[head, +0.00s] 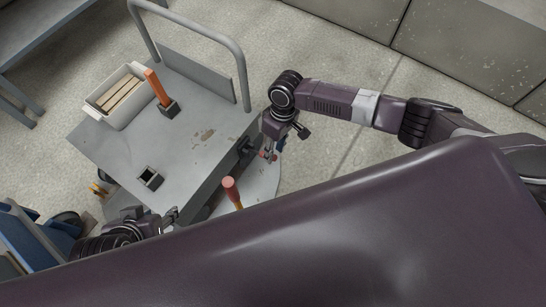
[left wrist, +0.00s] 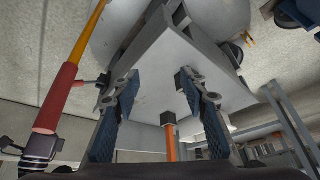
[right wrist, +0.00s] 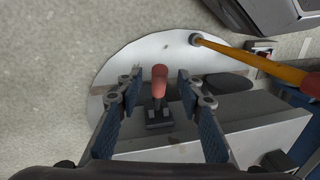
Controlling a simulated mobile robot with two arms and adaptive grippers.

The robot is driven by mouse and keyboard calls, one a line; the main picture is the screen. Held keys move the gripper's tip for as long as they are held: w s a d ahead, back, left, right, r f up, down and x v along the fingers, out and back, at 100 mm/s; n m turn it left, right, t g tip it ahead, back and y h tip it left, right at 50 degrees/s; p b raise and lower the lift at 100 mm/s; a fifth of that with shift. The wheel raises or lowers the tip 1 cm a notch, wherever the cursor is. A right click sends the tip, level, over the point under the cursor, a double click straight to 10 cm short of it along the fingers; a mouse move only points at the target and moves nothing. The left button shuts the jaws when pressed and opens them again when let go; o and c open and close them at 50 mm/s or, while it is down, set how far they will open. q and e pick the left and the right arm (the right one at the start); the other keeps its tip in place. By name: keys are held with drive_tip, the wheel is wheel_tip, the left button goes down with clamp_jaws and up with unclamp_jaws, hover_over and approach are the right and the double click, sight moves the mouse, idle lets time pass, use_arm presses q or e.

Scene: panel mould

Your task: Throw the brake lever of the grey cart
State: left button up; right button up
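The grey cart (head: 200,145) stands at the left of the head view. A short lever with a red handle (right wrist: 160,80) sits on a black base (right wrist: 158,117) at the cart's side; I take it for the brake lever. My right gripper (right wrist: 157,82) is open, with its fingers on either side of the red handle and gaps visible. In the head view the right gripper (head: 270,153) is at the cart's right edge and partly covers the lever. My left gripper (head: 170,216) is open and empty near the cart's front corner; its fingers (left wrist: 155,88) show apart in the left wrist view.
A yellow rod with a red grip (head: 230,187) rises from a pale round plate (head: 262,185) beside the cart. On the cart are a bin with wooden pieces (head: 131,112), an orange post (head: 155,85) in a black socket and an empty socket (head: 150,177). A blue object (head: 28,237) stands lower left.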

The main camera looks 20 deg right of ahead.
sight(262, 154)
drive_tip(key=f, duration=0.2)
drive_tip(key=f+b, duration=0.1)
drive_tip(key=shift+s+a+f, duration=0.15)
drive_tip(key=shift+a+f, duration=0.05)
drive_tip(key=shift+a, duration=0.05)
use_arm(q)
drive_tip(key=w+d+r+t+h, duration=0.1)
drive_tip(key=w+d+r+t, duration=0.1)
drive_tip(key=w, duration=0.5)
drive_tip(key=shift+w+d+r+t, duration=0.35)
drive_tip(key=shift+r+t, duration=0.55)
drive_tip(key=shift+r, duration=0.2)
use_arm(e)
drive_tip(key=shift+f, duration=0.25)
drive_tip(key=shift+c, duration=0.6)
clamp_jaws()
